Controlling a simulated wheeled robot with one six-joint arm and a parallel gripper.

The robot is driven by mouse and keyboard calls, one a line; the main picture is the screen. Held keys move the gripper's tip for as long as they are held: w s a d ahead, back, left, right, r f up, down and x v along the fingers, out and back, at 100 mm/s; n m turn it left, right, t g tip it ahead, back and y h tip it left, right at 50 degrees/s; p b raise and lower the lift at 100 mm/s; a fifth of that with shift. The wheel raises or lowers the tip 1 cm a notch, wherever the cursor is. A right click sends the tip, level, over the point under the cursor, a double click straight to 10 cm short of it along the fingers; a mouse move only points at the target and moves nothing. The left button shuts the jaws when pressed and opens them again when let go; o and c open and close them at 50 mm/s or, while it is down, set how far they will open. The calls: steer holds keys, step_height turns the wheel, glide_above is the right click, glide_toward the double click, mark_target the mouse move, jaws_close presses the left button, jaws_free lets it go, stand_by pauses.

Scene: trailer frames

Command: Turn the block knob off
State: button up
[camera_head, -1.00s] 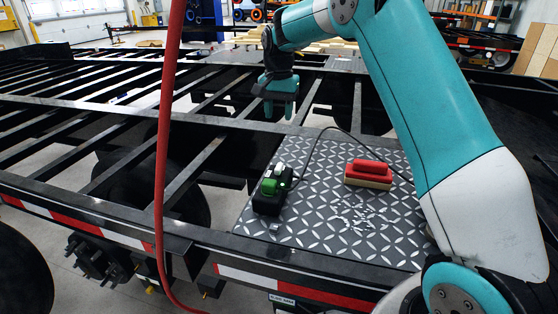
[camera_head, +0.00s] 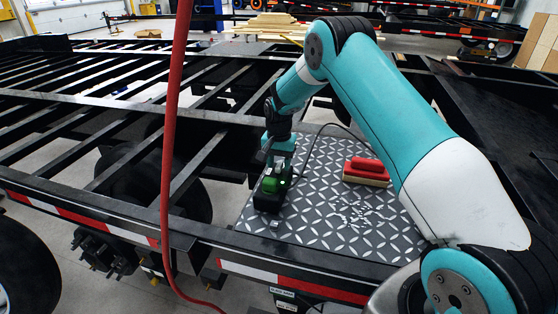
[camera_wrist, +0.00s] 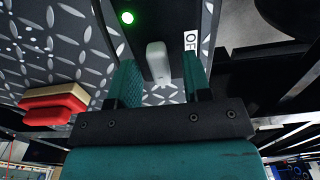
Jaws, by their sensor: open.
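The black block (camera_head: 268,202) sits on the diamond-plate panel, with a green part (camera_head: 270,185) on its near end. My gripper (camera_head: 277,168) points down over the block's far end. In the wrist view my gripper (camera_wrist: 159,75) is open, with a finger on each side of the knob and visible gaps. The knob is hidden in the head view.
A red-topped block with a tan base (camera_head: 366,173) lies right of the black block on the diamond-plate panel (camera_head: 330,225). A dark cable (camera_head: 313,146) arches up from the black block. A red hose (camera_head: 168,150) hangs at the left, before the trailer's open black beams.

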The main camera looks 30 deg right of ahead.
steer(key=shift+f, duration=0.15)
jaws_close()
